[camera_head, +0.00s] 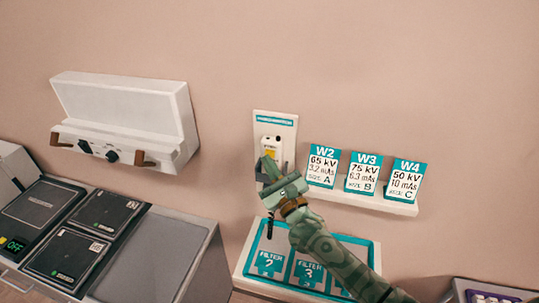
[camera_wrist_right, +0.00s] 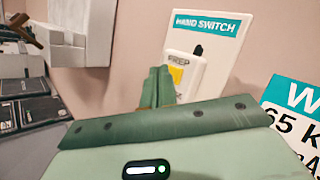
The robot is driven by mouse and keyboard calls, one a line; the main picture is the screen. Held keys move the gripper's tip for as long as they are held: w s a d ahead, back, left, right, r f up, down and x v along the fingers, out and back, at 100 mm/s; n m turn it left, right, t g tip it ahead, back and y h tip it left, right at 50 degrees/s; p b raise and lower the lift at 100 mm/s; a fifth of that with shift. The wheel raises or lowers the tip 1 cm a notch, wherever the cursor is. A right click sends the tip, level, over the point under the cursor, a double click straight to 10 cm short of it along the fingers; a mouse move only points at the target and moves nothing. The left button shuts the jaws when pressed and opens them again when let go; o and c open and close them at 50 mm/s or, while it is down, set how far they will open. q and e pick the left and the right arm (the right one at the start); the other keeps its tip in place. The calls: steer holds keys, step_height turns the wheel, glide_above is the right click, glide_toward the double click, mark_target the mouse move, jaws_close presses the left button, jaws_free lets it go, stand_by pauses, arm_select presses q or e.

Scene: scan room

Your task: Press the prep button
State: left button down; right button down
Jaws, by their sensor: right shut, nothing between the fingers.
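The hand switch (camera_head: 271,148) is a white unit with a dark top and a yellow patch, on a white wall plate headed in teal. In the right wrist view the hand switch (camera_wrist_right: 198,68) shows a "PREP" label, partly cut by my fingers, with a black button (camera_wrist_right: 198,50) on top. My right gripper (camera_head: 268,166) is shut and empty, just in front of the lower part of the switch. Its green fingers (camera_wrist_right: 158,84) cover the switch's lower left in the right wrist view. I cannot tell whether they touch it. My left gripper is out of view.
A wall ledge (camera_head: 400,207) holds cards W2, W3 and W4 right of the switch. A teal filter tray (camera_head: 256,288) lies below. A white wall unit (camera_head: 125,112) with brown handles hangs at the left, above a grey counter (camera_head: 160,262) with black panels.

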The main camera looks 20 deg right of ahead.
steer(key=shift+w+d, duration=0.3)
steer(key=shift+w, duration=0.15)
stand_by(0.8)
steer(key=shift+s+a, duration=0.55)
steer(key=shift+s, duration=0.25)
steer(key=s+a, duration=0.1)
steer(key=s+a+p, duration=0.1)
steer(key=s+p, duration=0.1)
steer(key=s, duration=0.1)
steer(key=shift+s+a, duration=0.1)
steer(key=shift+a, duration=0.3)
stand_by(0.6)
